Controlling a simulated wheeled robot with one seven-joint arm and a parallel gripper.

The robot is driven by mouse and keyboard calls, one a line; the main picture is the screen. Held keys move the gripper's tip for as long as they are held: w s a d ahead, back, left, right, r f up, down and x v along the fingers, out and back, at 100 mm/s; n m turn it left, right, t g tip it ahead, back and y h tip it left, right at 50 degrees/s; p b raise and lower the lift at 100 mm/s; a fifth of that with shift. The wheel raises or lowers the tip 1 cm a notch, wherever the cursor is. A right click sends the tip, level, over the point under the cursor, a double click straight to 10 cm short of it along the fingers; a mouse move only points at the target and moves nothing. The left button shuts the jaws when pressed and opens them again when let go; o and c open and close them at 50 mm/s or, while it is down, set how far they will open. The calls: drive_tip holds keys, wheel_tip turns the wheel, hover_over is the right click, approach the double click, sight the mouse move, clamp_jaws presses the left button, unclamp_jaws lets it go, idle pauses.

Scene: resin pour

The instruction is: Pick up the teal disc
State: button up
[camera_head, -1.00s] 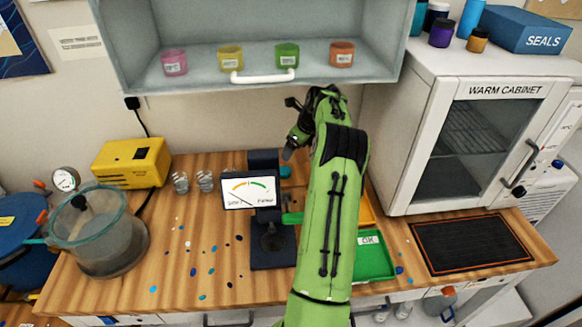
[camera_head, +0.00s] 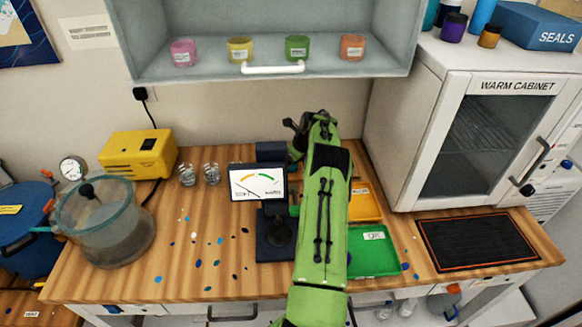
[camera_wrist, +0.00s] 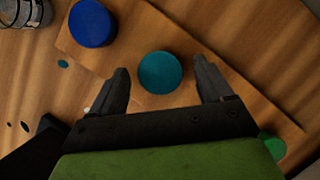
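The teal disc (camera_wrist: 160,72) lies flat on a wooden strip (camera_wrist: 218,82) in the wrist view. My gripper (camera_wrist: 161,66) is open, with one finger on each side of the disc and a visible gap on both sides. It holds nothing. I cannot tell the height of the fingertips above the strip. In the head view my arm reaches to the back of the bench, and its own links and the gauge (camera_head: 257,183) hide the fingers. I cannot make out the teal disc there.
A blue disc (camera_wrist: 92,23) and a green disc (camera_wrist: 275,147) lie on either side on the strip. A glass cup (camera_wrist: 25,12) stands nearby. The gauge stand, an orange tray (camera_head: 366,204) and a green tray (camera_head: 376,252) crowd my arm. Small chips litter the bench left.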

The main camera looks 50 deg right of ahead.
drive_tip(key=c, duration=1)
drive_tip(key=shift+r, duration=0.2)
wheel_tip(320, 180, up, 3)
drive_tip(key=shift+s+r, duration=0.1)
drive_tip(key=shift+r, duration=0.1)
drive_tip(key=s, duration=1.2)
drive_tip(key=s+a, duration=0.1)
drive_tip(key=s, duration=0.4)
drive_tip(key=shift+s+a+f+b, duration=0.1)
drive_tip(key=shift+s+f+b, duration=0.05)
drive_tip(key=shift+s+b, duration=0.25)
